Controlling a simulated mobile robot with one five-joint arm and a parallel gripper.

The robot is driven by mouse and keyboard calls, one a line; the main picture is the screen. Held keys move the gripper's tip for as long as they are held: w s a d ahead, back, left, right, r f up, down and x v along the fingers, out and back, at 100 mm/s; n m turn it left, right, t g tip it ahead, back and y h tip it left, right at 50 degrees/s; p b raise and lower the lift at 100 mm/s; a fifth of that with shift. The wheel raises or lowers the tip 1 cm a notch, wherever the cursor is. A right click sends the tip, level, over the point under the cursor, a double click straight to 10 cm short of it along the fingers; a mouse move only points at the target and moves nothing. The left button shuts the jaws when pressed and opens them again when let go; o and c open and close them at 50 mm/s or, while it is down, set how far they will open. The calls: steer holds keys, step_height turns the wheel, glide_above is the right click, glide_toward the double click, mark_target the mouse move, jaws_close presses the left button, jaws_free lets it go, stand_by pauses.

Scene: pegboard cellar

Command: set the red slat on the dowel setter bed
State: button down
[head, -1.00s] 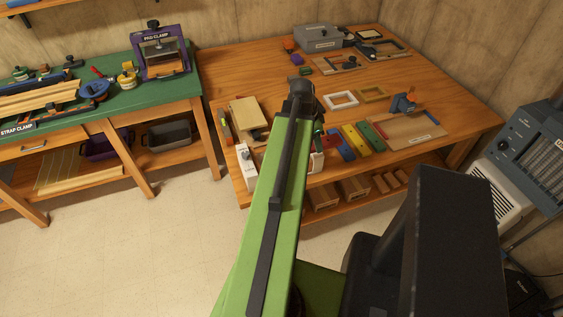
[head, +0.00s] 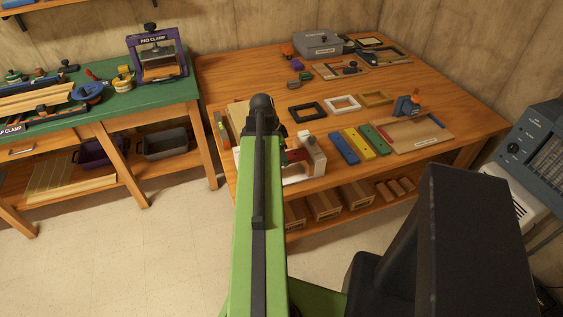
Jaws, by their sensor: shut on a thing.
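The red slat (head: 297,156) shows in part just right of my arm's far end, low over the front left of the wooden table. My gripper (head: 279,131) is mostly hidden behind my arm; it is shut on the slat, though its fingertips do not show. A pale device with a dark knob (head: 313,152), which looks like the dowel setter, stands at the front edge beside the slat. Its left part and most of its bed are behind my arm. I cannot tell whether the slat touches the bed.
Blue (head: 343,147), yellow (head: 360,143) and green (head: 375,138) slats lie to the right. Behind are black (head: 307,111), white (head: 343,104) and tan (head: 376,99) frames. A board (head: 408,143) with a blue fixture (head: 407,106) sits at the right. A green bench (head: 105,107) stands left.

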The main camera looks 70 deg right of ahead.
step_height(320, 180, down, 2)
steer(key=shift+f+b, duration=0.15)
steer(key=shift+b, duration=0.3)
steer(key=shift+r, duration=0.25)
steer(key=shift+f, duration=0.15)
steer(key=c, duration=0.7)
jaws_free()
steer(key=p+v, duration=1.7)
steer(key=shift+s+a+r, duration=0.1)
steer(key=shift+a+r, duration=0.1)
steer(key=shift+a, duration=0.15)
steer(key=shift+f, duration=0.1)
